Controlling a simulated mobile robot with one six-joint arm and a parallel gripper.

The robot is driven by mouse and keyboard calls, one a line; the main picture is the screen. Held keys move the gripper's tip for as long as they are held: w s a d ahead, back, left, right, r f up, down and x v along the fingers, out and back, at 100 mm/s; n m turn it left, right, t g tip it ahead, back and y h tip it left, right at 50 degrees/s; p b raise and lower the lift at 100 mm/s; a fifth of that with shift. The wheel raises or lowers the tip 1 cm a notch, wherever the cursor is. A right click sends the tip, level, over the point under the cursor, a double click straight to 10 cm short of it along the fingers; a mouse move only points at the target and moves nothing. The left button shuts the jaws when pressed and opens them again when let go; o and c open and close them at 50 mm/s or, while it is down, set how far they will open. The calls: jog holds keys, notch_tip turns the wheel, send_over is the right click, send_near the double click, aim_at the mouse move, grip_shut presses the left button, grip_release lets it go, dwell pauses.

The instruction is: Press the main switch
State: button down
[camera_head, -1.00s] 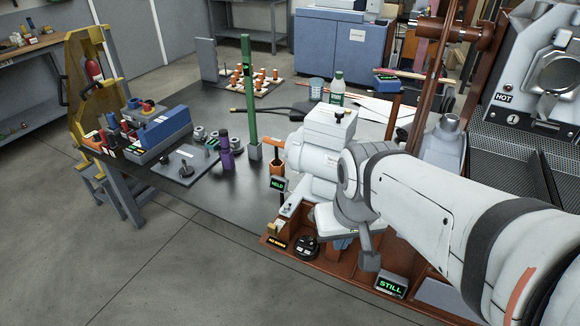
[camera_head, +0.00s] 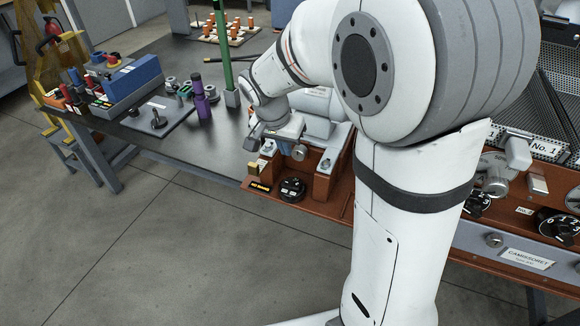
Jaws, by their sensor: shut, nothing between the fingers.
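No switch can be read for certain as the main switch. On the front left corner of the red-brown machine base is a small pale block, perhaps a switch (camera_head: 253,169), behind a black label with yellow letters (camera_head: 260,186) too small to read. A round black knob (camera_head: 292,189) sits to the right of it. My gripper (camera_head: 251,146) is shut and empty. It hangs at the end of my bent arm, in the picture just above the pale block. I cannot tell whether they touch.
My arm hides much of the machine. More black dials (camera_head: 558,227) and a metal fitting stand on the base at the right. On the dark table are a purple bottle (camera_head: 201,99), a green post (camera_head: 222,50) and a blue box (camera_head: 133,80). The floor in front is clear.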

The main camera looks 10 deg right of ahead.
jog(key=shift+w+a+f, duration=0.1)
jog(key=shift+w+f, duration=0.05)
jog(key=shift+w, duration=0.05)
jog(key=b, duration=0.2)
send_near(296, 184)
jog(key=x, duration=0.5)
jog(key=shift+w+f, duration=0.15)
jog(key=shift+w, duration=0.1)
jog(key=shift+s+d+f, duration=0.1)
jog(key=shift+d+f, duration=0.1)
jog(key=shift+f, duration=0.4)
